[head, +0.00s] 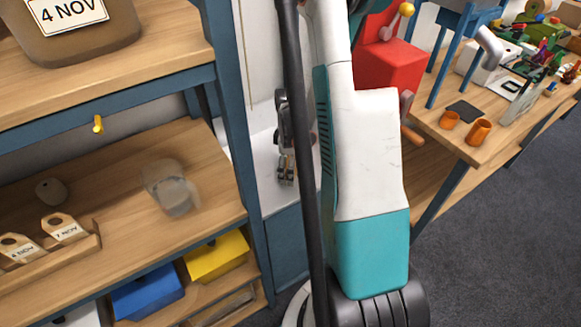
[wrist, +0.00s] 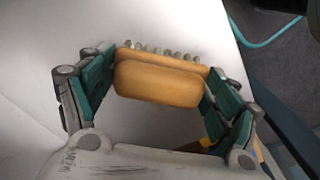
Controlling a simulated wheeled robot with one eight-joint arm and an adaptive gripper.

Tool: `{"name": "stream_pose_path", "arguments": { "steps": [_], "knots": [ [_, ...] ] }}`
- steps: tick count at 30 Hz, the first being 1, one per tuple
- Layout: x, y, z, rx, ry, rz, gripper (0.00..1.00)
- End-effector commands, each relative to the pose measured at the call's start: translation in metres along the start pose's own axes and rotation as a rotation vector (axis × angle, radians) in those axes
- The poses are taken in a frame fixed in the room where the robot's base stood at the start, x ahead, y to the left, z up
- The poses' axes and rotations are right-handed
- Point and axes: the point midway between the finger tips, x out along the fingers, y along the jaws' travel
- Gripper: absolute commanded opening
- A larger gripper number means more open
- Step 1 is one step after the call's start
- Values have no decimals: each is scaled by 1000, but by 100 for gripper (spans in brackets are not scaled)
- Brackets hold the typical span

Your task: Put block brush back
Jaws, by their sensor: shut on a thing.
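The block brush (wrist: 158,84) shows in the wrist view as a rounded orange-brown wooden block with a row of pale bristle tufts along its far edge. My gripper (wrist: 160,77) has its green-padded fingers on both ends of the brush and is shut on it. In the head view my gripper (head: 286,168) is partly hidden behind a dark pole, over a white surface (head: 275,192) between the shelf and my arm. The brush cannot be made out clearly there. In the wrist view a pale, plain surface lies behind the brush; whether the brush touches it I cannot tell.
At the left stands a wooden shelf unit with a blue frame (head: 232,110), a yellow hook (head: 98,125), a clear jar (head: 171,190), dated tags (head: 65,229) and yellow (head: 217,256) and blue (head: 147,293) bins. A cluttered workbench (head: 455,140) with orange cups (head: 479,132) stands right.

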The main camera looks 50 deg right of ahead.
Motion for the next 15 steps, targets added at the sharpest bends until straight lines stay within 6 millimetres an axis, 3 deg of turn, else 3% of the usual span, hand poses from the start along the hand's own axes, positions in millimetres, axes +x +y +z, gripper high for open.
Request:
{"name": "stream_pose_path", "arguments": {
  "steps": [7, 8, 9, 15],
  "knots": [
    [2, 0, 0, 0, 0, 0, 62],
    [1, 0, 0, 0, 0, 0, 88],
    [0, 0, 0, 0, 0, 0, 97],
    [0, 0, 0, 0, 0, 0, 100]
  ]
}}
